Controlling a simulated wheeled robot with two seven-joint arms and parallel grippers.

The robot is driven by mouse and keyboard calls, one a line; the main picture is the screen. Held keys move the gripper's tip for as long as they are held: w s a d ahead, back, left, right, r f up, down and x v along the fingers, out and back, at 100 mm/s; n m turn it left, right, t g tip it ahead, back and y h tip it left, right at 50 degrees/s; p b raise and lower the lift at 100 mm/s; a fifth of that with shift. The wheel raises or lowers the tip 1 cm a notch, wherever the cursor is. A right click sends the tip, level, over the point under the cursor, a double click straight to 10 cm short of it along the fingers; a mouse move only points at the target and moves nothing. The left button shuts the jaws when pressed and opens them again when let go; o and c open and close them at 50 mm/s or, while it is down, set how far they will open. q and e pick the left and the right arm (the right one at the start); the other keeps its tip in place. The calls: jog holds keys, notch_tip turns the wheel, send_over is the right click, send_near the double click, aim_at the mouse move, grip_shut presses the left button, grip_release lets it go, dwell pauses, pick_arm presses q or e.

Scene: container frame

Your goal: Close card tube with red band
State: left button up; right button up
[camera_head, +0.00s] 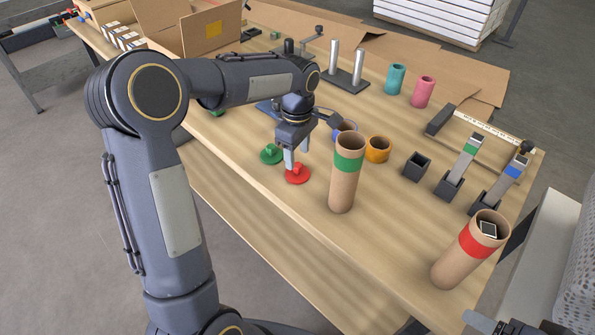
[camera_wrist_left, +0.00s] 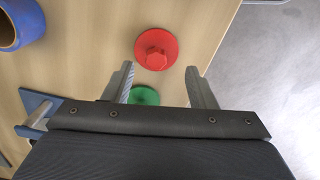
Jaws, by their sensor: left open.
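The card tube with the red band (camera_head: 478,240) stands open at the table's front right corner, with a dark item with a light edge in its mouth. A red lid with a knob (camera_head: 297,174) lies on the table. It also shows in the left wrist view (camera_wrist_left: 156,48), just past the fingertips. My left gripper (camera_head: 297,160) is open and empty, pointing down close above the red lid; its fingers also show in the wrist view (camera_wrist_left: 160,69). A green lid (camera_head: 270,154) lies beside the red one. A dark part at the bottom right edge may be my right gripper.
A card tube with a green band (camera_head: 348,165) stands upright just right of my left gripper. An orange ring (camera_head: 377,149), a small black holder (camera_head: 416,166) and upright banded pieces in black holders stand farther right. Teal (camera_head: 395,78) and pink (camera_head: 423,91) tubes stand behind.

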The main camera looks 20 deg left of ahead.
aim_at(298, 164)
pick_arm(q)
jog(key=f, duration=0.4)
jog(key=shift+w+a+f, duration=0.1)
jog(key=shift+w+f, duration=0.1)
jog(key=shift+w, duration=0.1)
jog(key=c, duration=1)
jog(key=shift+r, duration=0.15)
jog(key=shift+c, duration=0.2)
jog(key=shift+r, duration=0.2)
jog(key=r, duration=0.3)
jog(key=shift+s+r, duration=0.1)
jog(key=shift+s, duration=0.1)
jog(key=s+d+r+b, duration=0.1)
jog(key=s+d+r, duration=0.6)
jog(key=s+r, duration=0.2)
jog(key=s, duration=0.2)
jog(key=shift+s, duration=0.4)
